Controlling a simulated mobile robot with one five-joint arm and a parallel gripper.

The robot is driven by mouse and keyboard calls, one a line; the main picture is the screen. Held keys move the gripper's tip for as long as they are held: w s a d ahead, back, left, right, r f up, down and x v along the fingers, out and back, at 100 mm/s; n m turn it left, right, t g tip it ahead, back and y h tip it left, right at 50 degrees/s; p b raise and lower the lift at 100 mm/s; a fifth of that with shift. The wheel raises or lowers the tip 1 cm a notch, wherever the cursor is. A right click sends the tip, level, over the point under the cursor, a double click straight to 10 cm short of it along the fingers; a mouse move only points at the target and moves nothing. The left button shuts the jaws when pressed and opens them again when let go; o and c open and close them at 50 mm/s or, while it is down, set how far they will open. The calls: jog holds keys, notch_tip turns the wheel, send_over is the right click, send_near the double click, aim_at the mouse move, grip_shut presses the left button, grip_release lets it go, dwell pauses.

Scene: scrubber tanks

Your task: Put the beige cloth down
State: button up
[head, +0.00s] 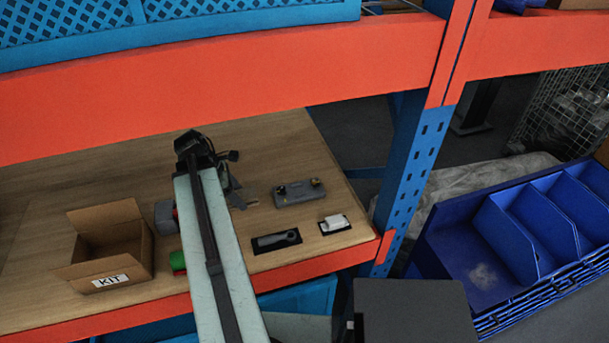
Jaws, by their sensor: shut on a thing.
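My arm reaches over the wooden shelf, and my dark gripper (238,198) is at its far end, low over the boards right of the arm. The gripper is shut on what seems to be the beige cloth (250,194). Only a small beige patch shows at the jaws, and its colour blends with the wood. The rest of it is hidden or too small to make out. I cannot tell whether it touches the shelf.
An open cardboard box labelled KIT (105,262) stands left. A grey block with two knobs (298,193), a black tray with a dark tool (276,240) and a white item on black (335,223) lie right. An orange beam (230,85) crosses above; a blue post (412,180) stands right.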

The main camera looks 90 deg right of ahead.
jog(key=shift+d, duration=0.25)
jog(key=b, duration=0.2)
send_over(239, 178)
jog(key=w, duration=0.1)
jog(key=shift+w+a+f, duration=0.15)
jog(key=shift+a+f, duration=0.3)
jog(key=shift+f, duration=0.35)
notch_tip(239, 178, down, 4)
jog(key=b, duration=0.4)
jog(key=shift+d, duration=0.1)
jog(key=shift+r, duration=0.2)
jog(key=shift+f, duration=0.2)
jog(key=o, duration=1.5)
jog(key=shift+c, duration=0.2)
jog(key=shift+r, duration=0.1)
